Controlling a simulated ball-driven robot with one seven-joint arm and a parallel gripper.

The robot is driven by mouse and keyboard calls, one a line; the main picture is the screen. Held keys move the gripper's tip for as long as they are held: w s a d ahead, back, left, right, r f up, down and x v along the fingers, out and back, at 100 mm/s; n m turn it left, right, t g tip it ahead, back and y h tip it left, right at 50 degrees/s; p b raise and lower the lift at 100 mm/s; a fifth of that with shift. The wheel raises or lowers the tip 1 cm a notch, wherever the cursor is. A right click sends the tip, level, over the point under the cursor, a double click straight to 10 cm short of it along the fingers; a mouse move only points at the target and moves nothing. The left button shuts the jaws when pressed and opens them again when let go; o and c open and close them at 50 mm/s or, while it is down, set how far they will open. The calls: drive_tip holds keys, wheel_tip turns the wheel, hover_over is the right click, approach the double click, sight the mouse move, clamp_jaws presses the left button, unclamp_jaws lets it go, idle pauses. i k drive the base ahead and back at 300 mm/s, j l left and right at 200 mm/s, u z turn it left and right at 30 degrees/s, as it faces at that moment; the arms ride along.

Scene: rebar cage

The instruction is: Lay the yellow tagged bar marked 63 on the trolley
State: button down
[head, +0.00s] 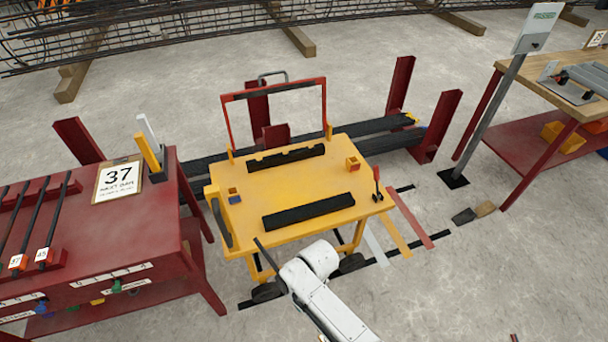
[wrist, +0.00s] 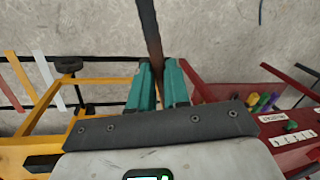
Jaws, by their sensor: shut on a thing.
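My gripper (wrist: 158,85) has teal fingers shut on a dark bar (wrist: 150,32), which runs up out of the wrist view between them. In the head view my white arm hides the fingers; a short length of the bar (head: 264,254) shows beyond it, by the trolley's front left edge. No tag shows on the held bar, so I cannot read its number. The yellow trolley (head: 240,182) stands ahead, with two black notched rests across its top, the far one (head: 286,158) and the near one (head: 308,210). No bar lies across them.
A red bench (head: 110,255) at left holds dark bars with orange and white tags (head: 42,255) and a board (head: 117,180) reading 37. The trolley's top carries small blocks (head: 352,163) and a red lever (head: 376,184).

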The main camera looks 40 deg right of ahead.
sight(268, 185)
drive_tip(key=i+l+u, duration=0.15)
drive_tip(key=l, duration=0.2)
drive_tip(key=i+l+u, duration=0.15)
drive_tip(key=i+l, duration=0.15)
drive_tip(key=i+l+u, duration=0.15)
drive_tip(key=l, duration=0.3)
drive_tip(key=i+l+u, duration=0.1)
drive_tip(key=i, duration=0.45)
